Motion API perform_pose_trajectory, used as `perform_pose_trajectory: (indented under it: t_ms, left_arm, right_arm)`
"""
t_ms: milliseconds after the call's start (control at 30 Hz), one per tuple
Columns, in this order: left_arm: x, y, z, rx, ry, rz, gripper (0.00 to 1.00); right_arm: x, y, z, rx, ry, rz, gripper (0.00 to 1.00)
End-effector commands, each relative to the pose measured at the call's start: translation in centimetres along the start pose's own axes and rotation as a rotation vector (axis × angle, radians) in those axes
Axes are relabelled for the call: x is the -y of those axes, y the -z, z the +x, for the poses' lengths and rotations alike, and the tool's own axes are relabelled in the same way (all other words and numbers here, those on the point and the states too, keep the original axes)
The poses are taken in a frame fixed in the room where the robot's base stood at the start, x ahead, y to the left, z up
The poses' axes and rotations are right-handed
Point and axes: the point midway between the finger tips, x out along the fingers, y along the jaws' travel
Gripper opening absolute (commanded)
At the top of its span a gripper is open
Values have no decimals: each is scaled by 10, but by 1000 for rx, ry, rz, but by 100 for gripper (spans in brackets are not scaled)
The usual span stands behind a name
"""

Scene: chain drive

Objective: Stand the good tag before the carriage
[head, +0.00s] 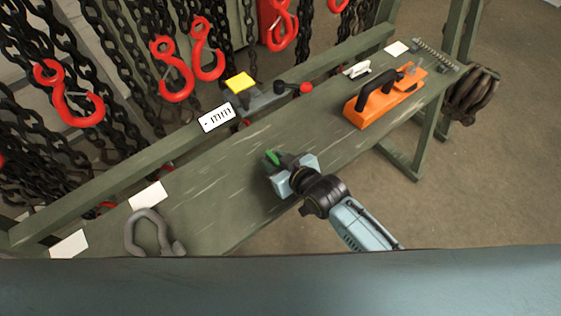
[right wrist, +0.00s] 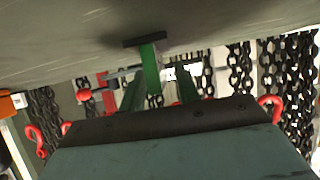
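The green tag (head: 272,158), which I take for the good tag, is at the tips of my right gripper (head: 280,160), over the middle of the bench. In the right wrist view the green tag (right wrist: 150,70) has a dark foot at the bench surface. The fingers of my right gripper (right wrist: 160,90) stand apart, with the tag between them nearer the left finger and a gap at the right. A grey device (head: 262,103) with a yellow plate and a red-knobbed lever, possibly the carriage, is at the bench's back edge. My left gripper is not in view.
A white marked plate (head: 216,118) is left of the grey device. An orange block with a black handle (head: 385,100) stands to the right. A grey shackle (head: 150,235) lies at the left front. Chains with red hooks (head: 175,75) hang behind. The bench middle is clear.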

Motion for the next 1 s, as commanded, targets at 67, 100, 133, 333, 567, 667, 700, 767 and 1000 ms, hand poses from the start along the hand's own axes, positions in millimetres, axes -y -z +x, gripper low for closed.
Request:
perform_pose_trajectory:
  t_ms: [67, 100, 133, 333, 567, 667, 700, 767, 1000]
  left_arm:
    - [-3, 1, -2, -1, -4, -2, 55]
    - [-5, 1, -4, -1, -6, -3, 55]
    - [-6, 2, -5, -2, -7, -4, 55]
    - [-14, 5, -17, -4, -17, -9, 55]
    - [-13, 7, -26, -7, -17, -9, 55]
    - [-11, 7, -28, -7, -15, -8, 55]
    - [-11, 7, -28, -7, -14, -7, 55]
    - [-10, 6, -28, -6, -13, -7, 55]
    - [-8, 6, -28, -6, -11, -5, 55]
  right_arm:
    - [0, 1, -5, 1, 0, 0, 32]
    - [0, 1, -10, 2, -1, 0, 32]
    - [0, 1, -14, 2, -1, 0, 32]
    - [0, 2, -56, 3, -1, 0, 32]
    - [0, 2, -100, 1, 0, 0, 32]
    - [0, 2, -112, 0, 0, 0, 32]
    - [0, 1, -115, 1, 0, 0, 32]
    - [0, 1, -119, 1, 0, 0, 32]
    - [0, 1, -121, 0, 0, 0, 32]
